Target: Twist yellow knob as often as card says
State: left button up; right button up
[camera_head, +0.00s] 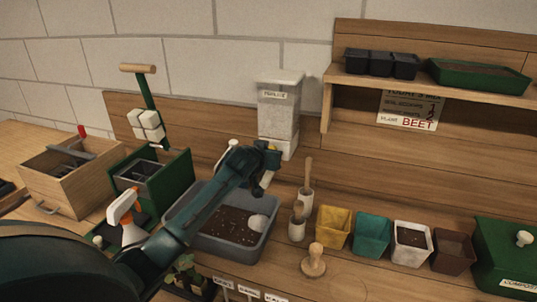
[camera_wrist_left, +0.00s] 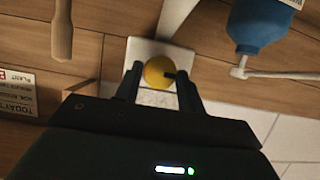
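The perlite dispenser (camera_head: 278,108) stands against the back wall, a clear bin with a white lid and a label. Its yellow knob (camera_wrist_left: 158,72) shows in the left wrist view as a round cap with a dark mark on its right side. My left gripper (camera_wrist_left: 160,82) has one finger on each side of the knob, close against it, and looks shut on it. In the head view my left gripper (camera_head: 266,158) covers most of the dispenser's lower front. The card (camera_head: 408,110) hangs under the shelf; BEET is readable, the smaller lines are not clear. My right gripper is not in view.
A grey tray (camera_head: 262,250) below the dispenser holds dark soil with a white heap (camera_head: 257,222). Wooden-handled tools in white holders (camera_head: 297,228) stand close right of my gripper. A spray bottle (camera_head: 128,215) stands near my left arm. Several coloured pots line the right.

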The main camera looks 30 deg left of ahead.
pick_arm(q)
jog(key=o, duration=0.4)
jog(key=b+v, duration=0.1)
jog(key=v, duration=1.2)
jog(key=shift+s, duration=0.15)
